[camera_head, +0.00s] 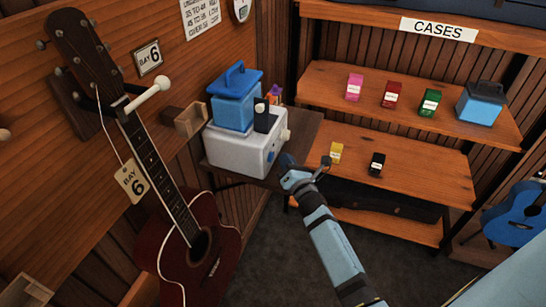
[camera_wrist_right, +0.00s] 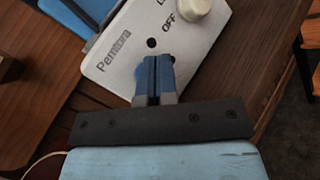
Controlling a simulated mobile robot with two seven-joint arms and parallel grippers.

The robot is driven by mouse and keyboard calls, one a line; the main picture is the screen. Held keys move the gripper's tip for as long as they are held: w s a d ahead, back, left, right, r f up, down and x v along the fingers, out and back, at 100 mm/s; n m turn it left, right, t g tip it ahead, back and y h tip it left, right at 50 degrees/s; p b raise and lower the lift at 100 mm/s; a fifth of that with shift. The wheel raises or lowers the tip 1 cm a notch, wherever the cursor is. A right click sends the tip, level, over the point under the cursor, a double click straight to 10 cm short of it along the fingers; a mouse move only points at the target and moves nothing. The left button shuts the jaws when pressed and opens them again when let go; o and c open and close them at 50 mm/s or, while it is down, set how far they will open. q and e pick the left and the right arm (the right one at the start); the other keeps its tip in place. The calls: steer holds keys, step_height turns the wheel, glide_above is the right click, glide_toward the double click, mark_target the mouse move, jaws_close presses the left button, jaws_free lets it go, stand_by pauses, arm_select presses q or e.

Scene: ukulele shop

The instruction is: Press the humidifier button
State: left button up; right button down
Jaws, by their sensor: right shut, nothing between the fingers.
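The humidifier (camera_head: 236,155) is a white box on a small dark wooden table against the wall. Its white face (camera_wrist_right: 125,60) fills the top of the right wrist view, with the lettering "Pemtora" and "OFF". A cream knob (camera_wrist_right: 193,14) sits beside "OFF"; it also shows in the head view (camera_head: 285,134). A small dark round spot (camera_wrist_right: 152,43) lies on the face, just beyond my fingertips; I cannot tell if it is the button. My right gripper (camera_wrist_right: 154,66) is shut and empty, in front of this face; contact cannot be told. It also shows in the head view (camera_head: 288,163). My left gripper is not in view.
A blue handled container (camera_head: 235,100) and a dark bottle-like item (camera_head: 263,117) stand on the humidifier. A guitar (camera_head: 190,240) hangs at left. Shelves (camera_head: 400,150) with small colored boxes stand to the right. The grey floor is open.

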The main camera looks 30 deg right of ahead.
stand_by(0.3)
steer(key=s+d, duration=0.4)
steer(key=shift+s+p, duration=0.3)
steer(key=shift+p, duration=0.15)
steer(key=shift+a, duration=0.1)
steer(key=s+a+f+m+g+y+p, duration=0.2)
steer(key=s+a+f+m+g, duration=0.2)
steer(key=s+a+m, duration=0.5)
steer(key=s+a+f+m+g+y+p, duration=0.1)
steer(key=s+a+f+m+g+y, duration=0.2)
steer(key=s+a+m, duration=0.6)
steer(key=s+f+m+g, duration=0.1)
steer(key=s+f+m, duration=0.1)
steer(key=s+m, duration=0.4)
steer(key=shift+s+a+m+g+p, duration=0.2)
steer(key=shift+a+m+g+p, duration=0.1)
steer(key=shift+a+p, duration=0.1)
steer(key=shift+f, duration=0.1)
